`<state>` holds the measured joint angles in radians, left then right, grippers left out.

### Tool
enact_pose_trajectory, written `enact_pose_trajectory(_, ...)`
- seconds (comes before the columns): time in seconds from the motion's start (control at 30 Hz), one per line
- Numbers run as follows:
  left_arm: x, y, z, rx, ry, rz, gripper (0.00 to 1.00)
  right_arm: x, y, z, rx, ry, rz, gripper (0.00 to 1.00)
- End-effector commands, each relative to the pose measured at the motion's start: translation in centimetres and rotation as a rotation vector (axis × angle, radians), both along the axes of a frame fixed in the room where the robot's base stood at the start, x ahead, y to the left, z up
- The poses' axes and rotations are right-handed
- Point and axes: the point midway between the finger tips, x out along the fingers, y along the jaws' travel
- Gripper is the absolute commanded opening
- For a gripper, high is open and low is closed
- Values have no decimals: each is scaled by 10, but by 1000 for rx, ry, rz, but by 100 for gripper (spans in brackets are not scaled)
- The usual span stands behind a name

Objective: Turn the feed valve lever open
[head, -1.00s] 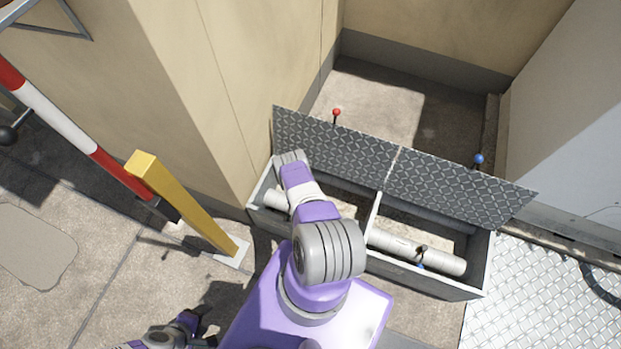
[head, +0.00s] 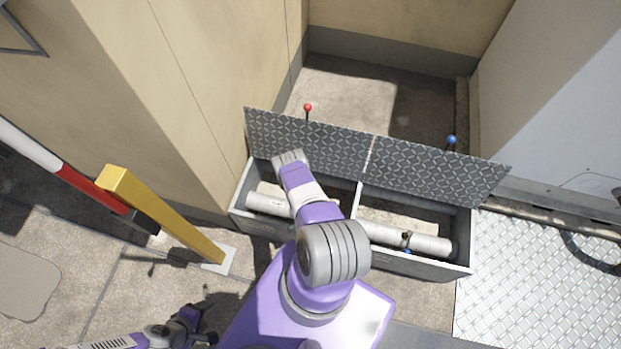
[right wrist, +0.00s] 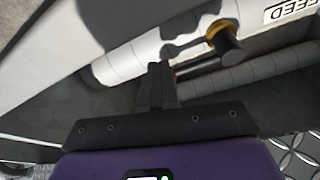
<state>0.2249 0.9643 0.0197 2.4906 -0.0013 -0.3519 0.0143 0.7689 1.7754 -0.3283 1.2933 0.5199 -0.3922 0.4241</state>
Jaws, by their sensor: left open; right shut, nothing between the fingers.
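My right arm reaches down into the left compartment of an open floor box (head: 440,266); its gripper is hidden in the head view. In the right wrist view my right gripper (right wrist: 162,72) is shut and empty beside a pale pipe (right wrist: 125,62). A valve stem with a brass-coloured ring (right wrist: 216,32) stands on the piping, right of the fingertips, near a "FEED" label (right wrist: 288,8). A small reddish strip shows just right of the fingers; I cannot tell whether it is the lever. My left gripper (head: 203,324) is open and empty over the paving at the bottom left.
Two diamond-plate lids (head: 432,172) stand open behind the box, with a red knob (head: 308,107) and a blue knob (head: 452,140). The right compartment holds another pipe (head: 380,233) with a small valve. A yellow post (head: 165,218) and red-white barrier (head: 92,192) stand left.

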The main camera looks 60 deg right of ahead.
Motion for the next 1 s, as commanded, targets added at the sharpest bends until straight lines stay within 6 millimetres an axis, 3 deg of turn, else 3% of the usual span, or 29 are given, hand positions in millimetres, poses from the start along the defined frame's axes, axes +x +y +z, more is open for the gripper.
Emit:
enact_pose_trajectory(0.67,0,0,-1,0,0,0,59,-1,-2,0,1,1,-1,0)
enact_pose_trajectory(0.83,0,0,5,0,0,0,59,-2,14,4,4,2,0,0)
enact_pose_trajectory(0.97,0,0,14,0,0,0,59,-3,40,11,5,4,2,0)
enact_pose_trajectory(1.0,0,0,21,0,0,0,59,-3,40,22,0,1,0,0)
